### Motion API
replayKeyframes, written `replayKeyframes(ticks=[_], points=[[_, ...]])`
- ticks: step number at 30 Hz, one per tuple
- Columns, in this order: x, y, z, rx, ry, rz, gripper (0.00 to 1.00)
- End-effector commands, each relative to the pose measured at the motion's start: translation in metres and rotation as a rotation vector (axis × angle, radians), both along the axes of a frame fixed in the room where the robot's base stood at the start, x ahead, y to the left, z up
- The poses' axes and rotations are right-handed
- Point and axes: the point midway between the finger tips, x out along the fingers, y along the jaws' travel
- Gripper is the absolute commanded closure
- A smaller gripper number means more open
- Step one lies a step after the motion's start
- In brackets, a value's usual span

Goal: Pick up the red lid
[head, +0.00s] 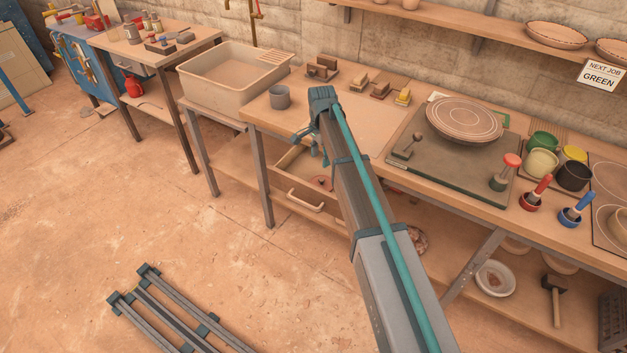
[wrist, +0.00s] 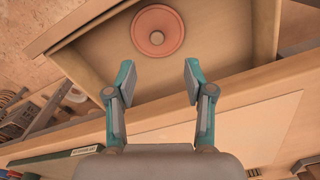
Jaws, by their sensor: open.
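The red lid (wrist: 157,30) is a round, dull-red disc with a small knob in its middle. It lies in an open wooden drawer (wrist: 116,72), near the top of the wrist view. In the head view my gripper (head: 311,141) is above the drawer.
The bench top (head: 372,123) edge lies close beside my gripper. A grey mug (head: 279,97) stands near that edge, and a large basin (head: 230,80) is to the left. A turntable board with a plate (head: 465,120) and several paint pots are to the right.

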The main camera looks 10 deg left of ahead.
Motion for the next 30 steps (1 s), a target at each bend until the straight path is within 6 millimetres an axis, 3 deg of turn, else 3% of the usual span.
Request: replayKeyframes(ticks=[9, 20, 30], points=[[0.0, -0.001, -0.04, -0.001, 0.002, 0.0, 0.47], [0.0, -0.002, -0.063, -0.001, 0.001, 0.0, 0.47], [0.0, -0.003, -0.101, 0.0, 0.0, 0.001, 0.47]])
